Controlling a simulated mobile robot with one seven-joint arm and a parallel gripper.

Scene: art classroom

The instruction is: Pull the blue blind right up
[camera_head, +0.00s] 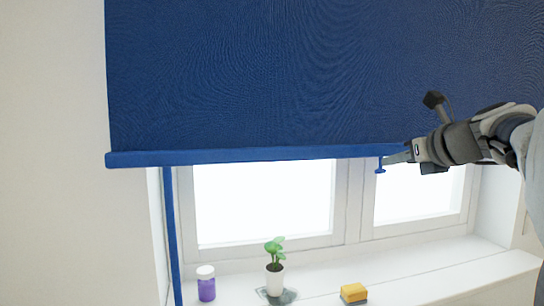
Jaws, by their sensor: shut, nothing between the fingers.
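The blue blind (290,75) hangs over the upper part of the window, with its lower bar (240,155) above the sill. A small blue pull knob (380,170) hangs below the bar, right of the middle. My gripper (389,159) comes in from the right, and its fingertips are at the lower bar, close beside the knob's stem. The fingers look shut with nothing between them. Whether they touch the bar or the stem cannot be told. The right end of the bar is hidden behind my arm.
On the white sill (430,275) stand a purple jar with a white lid (206,284), a potted plant (275,270) and a yellow sponge (354,293). A blue vertical strip (171,230) hangs at the window's left edge. The white window frame (348,200) lies behind the blind.

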